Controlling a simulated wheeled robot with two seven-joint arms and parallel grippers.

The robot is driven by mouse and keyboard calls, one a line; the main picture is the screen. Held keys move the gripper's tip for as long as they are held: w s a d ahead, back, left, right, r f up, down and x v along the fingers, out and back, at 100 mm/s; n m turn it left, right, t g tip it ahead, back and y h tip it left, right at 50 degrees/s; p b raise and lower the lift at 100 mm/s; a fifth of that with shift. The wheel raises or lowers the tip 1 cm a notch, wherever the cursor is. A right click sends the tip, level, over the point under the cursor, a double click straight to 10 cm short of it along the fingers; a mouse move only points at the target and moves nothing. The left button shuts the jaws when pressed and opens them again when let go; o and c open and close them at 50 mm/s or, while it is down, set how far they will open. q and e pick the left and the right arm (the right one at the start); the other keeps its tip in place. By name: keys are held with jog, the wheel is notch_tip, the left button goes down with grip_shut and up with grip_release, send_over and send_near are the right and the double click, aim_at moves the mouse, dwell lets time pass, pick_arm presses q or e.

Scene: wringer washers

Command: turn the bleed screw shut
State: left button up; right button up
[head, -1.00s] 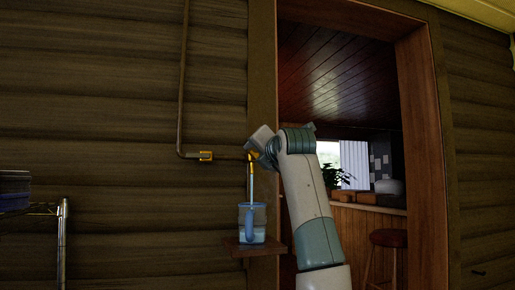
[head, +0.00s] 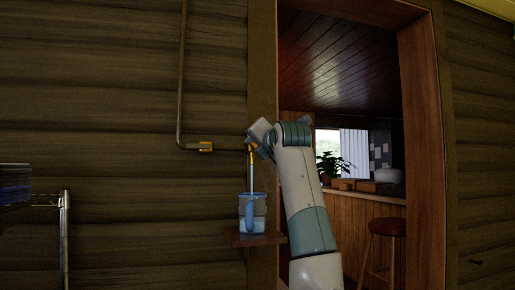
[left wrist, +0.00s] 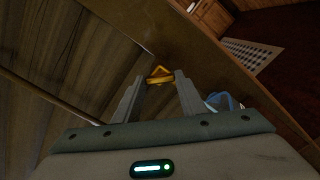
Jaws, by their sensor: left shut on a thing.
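A brass bleed fitting (head: 250,147) sits at the right end of a wall pipe, partly hidden by my left gripper (head: 258,138). In the left wrist view, the gripper's two fingers (left wrist: 160,84) close around a yellow-orange piece, seemingly the bleed screw (left wrist: 160,74), at their tips. How far it is turned I cannot tell. A thin stream of water (head: 251,178) falls from the fitting into a clear blue jug (head: 252,212). The jug also shows in part in the left wrist view (left wrist: 222,101). My right gripper is not in view.
The jug stands on a small wooden shelf (head: 240,240) on the log wall. The pipe (head: 181,80) runs down and bends right through a brass-coloured fitting (head: 200,146). A wire rack (head: 62,215) is at the left. A doorway opens behind my arm, with a stool (head: 387,227) inside.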

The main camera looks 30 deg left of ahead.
pick_arm(q)
jog(key=shift+f, duration=0.1)
jog(key=shift+m+b, duration=4.5)
jog(key=shift+b, duration=0.05)
jog(key=o, duration=1.1)
jog(key=shift+c, duration=0.2)
jog(key=shift+d, duration=0.1)
